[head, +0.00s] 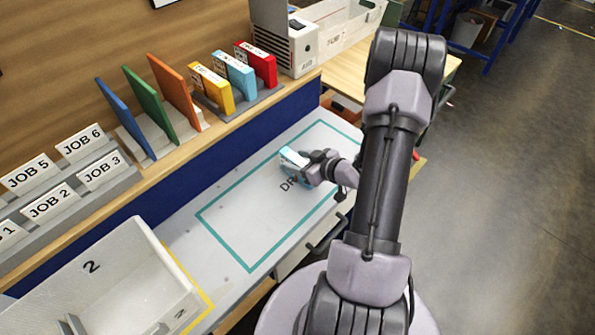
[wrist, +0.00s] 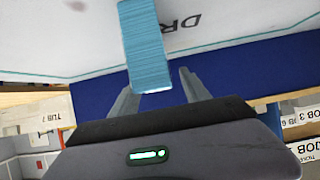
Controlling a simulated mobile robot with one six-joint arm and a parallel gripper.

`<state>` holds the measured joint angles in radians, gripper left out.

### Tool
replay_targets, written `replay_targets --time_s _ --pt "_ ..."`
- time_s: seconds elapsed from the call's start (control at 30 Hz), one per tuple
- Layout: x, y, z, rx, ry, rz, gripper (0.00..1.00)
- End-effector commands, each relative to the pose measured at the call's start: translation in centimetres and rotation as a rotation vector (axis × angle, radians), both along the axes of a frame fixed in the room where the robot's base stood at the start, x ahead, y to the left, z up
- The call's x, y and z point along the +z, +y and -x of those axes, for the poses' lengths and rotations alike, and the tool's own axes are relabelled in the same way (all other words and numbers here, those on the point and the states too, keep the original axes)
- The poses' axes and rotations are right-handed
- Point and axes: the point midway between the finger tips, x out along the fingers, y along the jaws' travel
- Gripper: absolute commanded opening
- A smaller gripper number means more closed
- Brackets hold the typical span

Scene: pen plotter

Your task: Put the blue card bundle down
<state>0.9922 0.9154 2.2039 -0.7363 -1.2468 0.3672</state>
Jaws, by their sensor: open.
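The blue card bundle (head: 292,156) is at the white desk surface, inside the teal outline (head: 225,238) near its far right part. In the wrist view the bundle (wrist: 146,45) is a light blue stack of card edges whose near end reaches between my finger tips. My gripper (head: 308,168) is right beside the bundle in the head view. Its fingers (wrist: 158,88) are apart in the wrist view, with a gap showing on the right side of the bundle. Whether the bundle rests fully on the surface is hard to tell, since my gripper partly hides it.
A shelf behind holds yellow, light blue and red boxes (head: 235,75), coloured dividers (head: 145,105) and JOB card holders (head: 70,175). A white bin marked 2 (head: 150,245) stands at the left. The lower left of the outlined area is clear.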

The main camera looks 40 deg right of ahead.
Motion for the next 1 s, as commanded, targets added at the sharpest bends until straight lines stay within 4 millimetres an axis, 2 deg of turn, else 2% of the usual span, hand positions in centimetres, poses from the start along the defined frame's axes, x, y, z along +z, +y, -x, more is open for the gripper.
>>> replay_targets --time_s 0.17,0.27,0.47,0.8,1.0 --pt "0.1 0.0 -0.1 -0.001 0.0 0.0 0.55" --pt "0.1 0.0 -0.1 0.0 0.0 0.0 0.39" --pt "0.1 0.0 0.0 0.0 0.0 0.0 0.0" --pt "0.3 0.0 0.0 0.0 -0.001 0.0 0.0" --pt "2.5 0.0 -0.1 0.0 -0.001 0.001 0.0"
